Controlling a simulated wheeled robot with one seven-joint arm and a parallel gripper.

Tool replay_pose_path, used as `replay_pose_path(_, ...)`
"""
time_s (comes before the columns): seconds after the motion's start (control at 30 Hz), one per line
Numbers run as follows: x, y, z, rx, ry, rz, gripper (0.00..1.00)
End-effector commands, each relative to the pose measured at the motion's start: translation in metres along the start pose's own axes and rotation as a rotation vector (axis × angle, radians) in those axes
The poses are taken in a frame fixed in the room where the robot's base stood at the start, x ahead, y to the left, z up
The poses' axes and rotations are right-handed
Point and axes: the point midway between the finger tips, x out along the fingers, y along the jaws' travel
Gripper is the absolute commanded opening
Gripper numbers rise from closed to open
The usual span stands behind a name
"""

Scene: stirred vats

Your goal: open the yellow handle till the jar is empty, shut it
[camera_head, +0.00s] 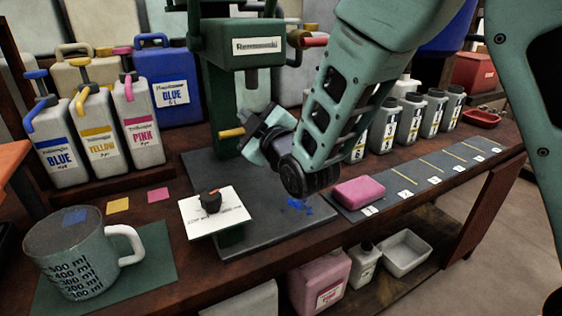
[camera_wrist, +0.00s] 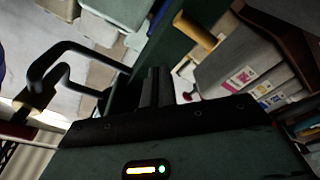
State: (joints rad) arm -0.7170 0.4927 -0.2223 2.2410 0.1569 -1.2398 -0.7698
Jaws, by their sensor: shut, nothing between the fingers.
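My gripper (camera_head: 256,146) is just right of the handle and slightly lower, partly hidden by my wrist. In the wrist view my fingers (camera_wrist: 152,86) are shut and empty, apart from the handle. A grey, cloudy jar surface (camera_head: 252,92) shows in the stand, mostly behind my arm. I cannot tell its level.
A measuring jug (camera_head: 85,255) stands on a green mat at front left. Blue, yellow and pink jugs stand at left. A pink block (camera_head: 359,193), blue spill (camera_head: 298,204) and small bottles lie right.

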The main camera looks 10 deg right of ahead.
Motion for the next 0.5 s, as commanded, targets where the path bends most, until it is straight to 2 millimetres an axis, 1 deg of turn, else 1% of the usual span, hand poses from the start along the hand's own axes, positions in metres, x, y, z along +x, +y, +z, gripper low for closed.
replay_pose_path(0.03, -0.012, -0.003, 0.001, 0.002, 0.0, -0.001, 0.0)
replay_pose_path(0.4, -0.099, -0.012, -0.003, 0.002, 0.002, -0.001, 0.0)
replay_pose_path(0.43, -0.104, -0.013, -0.002, 0.001, 0.001, 0.0, 0.0)
replay_pose_path(0.5, -0.102, -0.015, -0.001, 0.002, 0.002, 0.007, 0.0)
